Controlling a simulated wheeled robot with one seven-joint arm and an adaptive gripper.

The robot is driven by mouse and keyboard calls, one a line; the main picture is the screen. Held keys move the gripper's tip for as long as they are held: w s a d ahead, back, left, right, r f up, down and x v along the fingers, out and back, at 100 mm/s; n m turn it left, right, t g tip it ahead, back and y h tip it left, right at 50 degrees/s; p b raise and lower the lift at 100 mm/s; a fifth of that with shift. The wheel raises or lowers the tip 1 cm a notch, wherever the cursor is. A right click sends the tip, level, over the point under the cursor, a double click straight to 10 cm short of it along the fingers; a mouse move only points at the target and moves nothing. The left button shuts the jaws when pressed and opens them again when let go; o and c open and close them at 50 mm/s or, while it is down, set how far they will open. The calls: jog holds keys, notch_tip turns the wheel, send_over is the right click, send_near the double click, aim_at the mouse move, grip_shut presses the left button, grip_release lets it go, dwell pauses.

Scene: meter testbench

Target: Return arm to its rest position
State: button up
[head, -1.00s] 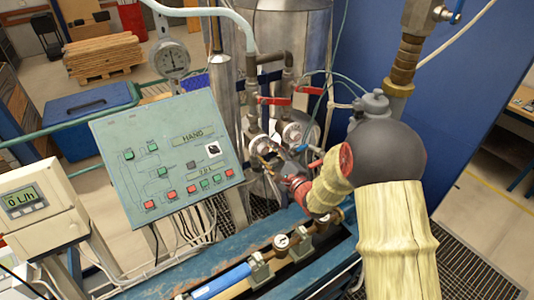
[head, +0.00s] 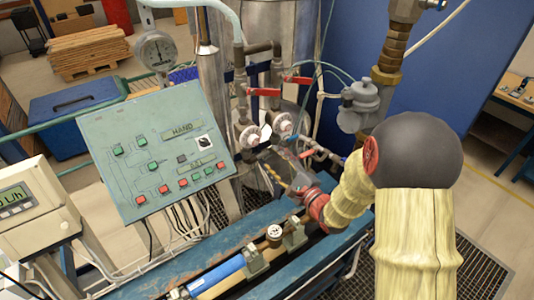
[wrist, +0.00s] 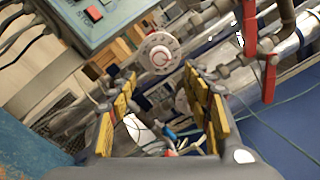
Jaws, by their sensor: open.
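My gripper (head: 277,170) is in front of the pipework, just right of the green control panel (head: 155,150) in the head view. In the wrist view my gripper (wrist: 160,92) has its two yellow-padded fingers wide apart, with nothing held between them. A round white dial or knob (wrist: 159,53) shows beyond the fingertips. My arm reaches in from the lower right of the head view, bent at the dark round joint. The gripper is small and partly lost among the pipes there, so contact with them cannot be told.
Red-handled valves (head: 263,92) and metal pipes stand close behind the gripper. A blue bench rail (head: 150,285) with a blue-and-brass pipe (head: 225,268) runs below. A digital meter (head: 30,208) is at left, a pressure gauge (head: 156,50) above the panel. A blue wall (head: 435,100) stands behind the arm.

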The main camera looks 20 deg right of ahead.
jog(key=shift+v, duration=0.8)
jog(key=s+d+n+g+h+b, duration=0.3)
jog(key=s+n+g+h+b, duration=0.4)
jog(key=s+n+b, duration=0.4)
jog(key=s+a+f+n+g+b, duration=0.1)
jog(key=s+a+n, duration=0.1)
jog(key=s, duration=0.4)
jog(key=s+a+f+n+g+y+b, duration=0.1)
jog(key=s+a+n+g, duration=0.1)
jog(key=s+n, duration=0.2)
jog(key=s+a+f+n+g+b, duration=0.1)
jog(key=s+n, duration=0.3)
jog(key=s, duration=0.4)
jog(key=shift+s+a+f+g+b, duration=0.2)
jog(key=shift+a+f+g+b, duration=0.1)
jog(key=shift+a, duration=0.6)
